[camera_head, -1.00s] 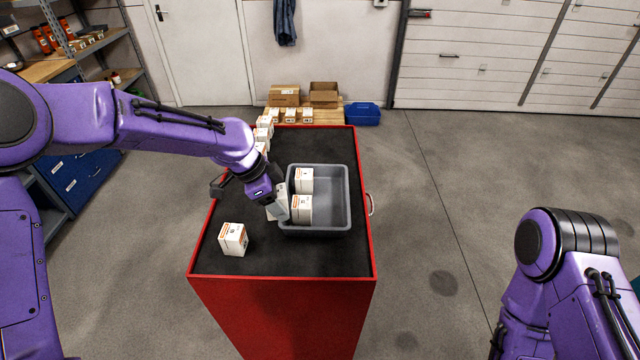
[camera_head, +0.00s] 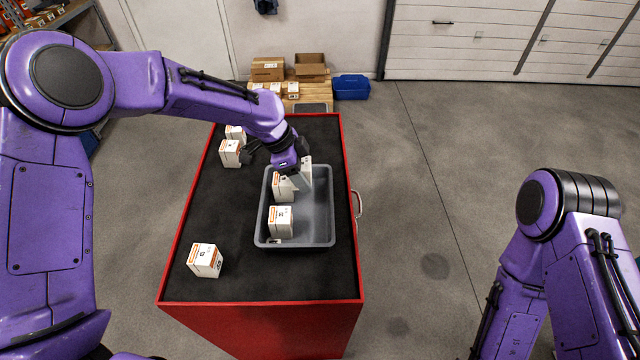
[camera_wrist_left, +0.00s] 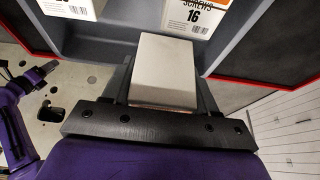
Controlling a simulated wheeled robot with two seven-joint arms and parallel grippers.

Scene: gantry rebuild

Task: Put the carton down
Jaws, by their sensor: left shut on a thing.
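My left gripper (camera_head: 296,172) is over the back part of the grey tray (camera_head: 322,240), pointing down. It is shut on a pale carton (camera_head: 305,170), partly hidden by the gripper. In the left wrist view the held carton (camera_wrist_left: 170,68) shows a plain face between the two fingers. I cannot tell whether it touches the tray floor. Two white and orange cartons stand in the tray along its left side: one (camera_head: 282,190) close to the held carton, one (camera_head: 280,222) nearer the front. My right gripper is out of view; only its arm shows at the right.
The tray stands on a red cart's black top (camera_head: 240,215). A loose carton (camera_head: 205,260) stands front left, and others (camera_head: 230,153) stand back left near my left wrist. The tray's right half is empty. Boxes and a blue bin (camera_head: 351,87) sit beyond the cart.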

